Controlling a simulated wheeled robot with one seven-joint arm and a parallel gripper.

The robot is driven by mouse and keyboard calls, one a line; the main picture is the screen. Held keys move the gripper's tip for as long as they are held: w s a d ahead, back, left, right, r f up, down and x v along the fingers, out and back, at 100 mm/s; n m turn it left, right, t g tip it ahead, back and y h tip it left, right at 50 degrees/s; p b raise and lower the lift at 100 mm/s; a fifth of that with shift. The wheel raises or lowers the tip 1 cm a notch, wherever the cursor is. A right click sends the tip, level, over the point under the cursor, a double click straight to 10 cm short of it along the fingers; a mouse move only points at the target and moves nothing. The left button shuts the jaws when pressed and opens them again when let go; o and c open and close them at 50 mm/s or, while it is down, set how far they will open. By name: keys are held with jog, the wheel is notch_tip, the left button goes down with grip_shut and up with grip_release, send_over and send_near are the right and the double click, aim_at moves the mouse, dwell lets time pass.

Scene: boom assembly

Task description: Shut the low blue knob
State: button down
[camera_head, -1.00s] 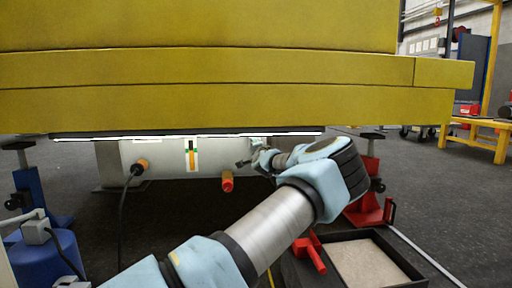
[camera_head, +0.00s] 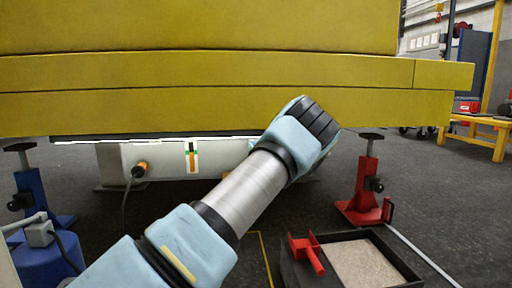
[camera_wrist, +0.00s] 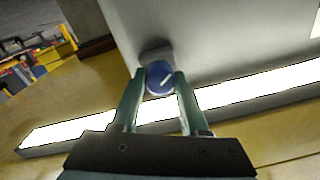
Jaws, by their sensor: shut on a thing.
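The blue knob (camera_wrist: 160,78) shows in the wrist view, round, with a pale line across its face. It sits on a grey mount on the pale panel (camera_wrist: 215,35). My gripper (camera_wrist: 160,85) has its two green fingers on either side of the knob, shut on it. In the head view my arm covers the knob and the gripper. The pale panel (camera_head: 225,150) shows there under the yellow beam.
The yellow beam (camera_head: 200,105) hangs low over the work area. A bright light strip (camera_wrist: 255,84) runs beside the knob. A red stand (camera_head: 364,185), a blue stand (camera_head: 32,190) and a black tray (camera_head: 350,235) stand on the floor.

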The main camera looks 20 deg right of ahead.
jog(key=shift+f+n+p, duration=0.1)
jog(key=shift+n+p, duration=0.2)
jog(key=shift+n, duration=0.9)
jog(key=shift+c, duration=2.1)
grip_release()
jog(key=s+a+p, duration=0.1)
jog(key=s+p, duration=0.2)
jog(key=s, duration=0.7)
jog(key=shift+s+a+p, duration=0.15)
jog(key=shift+s+p, duration=0.25)
